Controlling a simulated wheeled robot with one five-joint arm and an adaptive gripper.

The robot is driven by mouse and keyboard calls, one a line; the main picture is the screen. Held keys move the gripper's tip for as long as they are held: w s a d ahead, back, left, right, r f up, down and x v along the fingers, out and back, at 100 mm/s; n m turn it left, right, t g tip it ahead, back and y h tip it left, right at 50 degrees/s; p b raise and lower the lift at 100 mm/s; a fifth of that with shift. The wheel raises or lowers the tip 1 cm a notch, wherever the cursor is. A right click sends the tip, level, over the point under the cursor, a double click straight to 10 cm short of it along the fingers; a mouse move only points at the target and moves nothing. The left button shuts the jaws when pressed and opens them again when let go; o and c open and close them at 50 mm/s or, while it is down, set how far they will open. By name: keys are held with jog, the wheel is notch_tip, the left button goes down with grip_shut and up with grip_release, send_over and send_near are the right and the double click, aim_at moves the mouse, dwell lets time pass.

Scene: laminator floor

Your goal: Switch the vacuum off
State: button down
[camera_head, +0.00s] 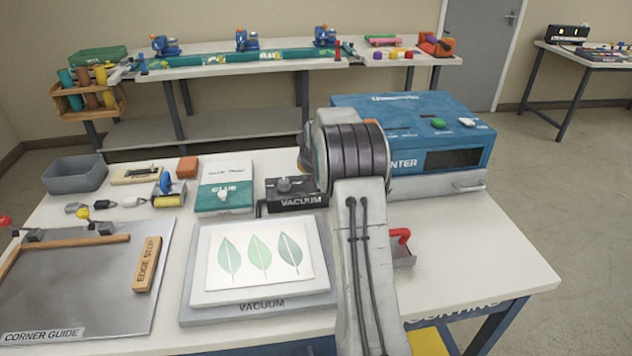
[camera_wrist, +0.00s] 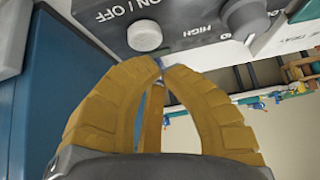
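The dark vacuum box (camera_head: 290,202), with a grey knob (camera_head: 284,184) on top, stands behind the grey vacuum plate (camera_head: 258,305). A white sheet with three green leaves (camera_head: 259,255) lies on the plate. In the wrist view my gripper (camera_wrist: 161,64) has its yellow fingers drawn together, with nothing seen between the tips. Beyond the tips is a grey panel (camera_wrist: 185,20) with an ON / OFF knob (camera_wrist: 146,34) and a second knob (camera_wrist: 245,20) near HIGH. I cannot tell which device this panel belongs to. In the head view my arm hides the fingertips.
The blue printer (camera_head: 410,130) stands right of my arm. The glue box (camera_head: 224,190) is left of the vacuum box. A red-handled tool (camera_head: 401,240) lies to the right. The table's right front part is clear. A second bench (camera_head: 220,65) stands behind.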

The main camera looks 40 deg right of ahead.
jog(key=shift+r+p, duration=1.85)
jog(key=shift+r, duration=1.05)
jog(key=s+a+r+n+y, duration=0.1)
jog(key=s+a+r, duration=0.25)
jog(key=a, duration=0.25)
jog(key=s+a+r+n+g, duration=0.1)
jog(key=s+a+r, duration=0.1)
jog(key=s+a, duration=0.35)
jog(key=s+a+r+y, duration=0.1)
jog(key=s+a+r, duration=0.25)
jog(key=a, duration=0.25)
jog(key=s+a+f+n, duration=0.1)
jog(key=s+a, duration=0.3)
jog(key=s, duration=0.4)
jog(key=s+a+f+n+g+y, duration=0.1)
jog(key=s+a+f, duration=0.1)
jog(key=s, duration=0.7)
jog(key=s+a+f+n+g, duration=0.1)
jog(key=s+a, duration=0.4)
jog(key=s, duration=0.3)
jog(key=shift+s+a+f, duration=0.2)
jog(key=shift+s+a, duration=0.05)
jog(key=shift+a, duration=0.1)
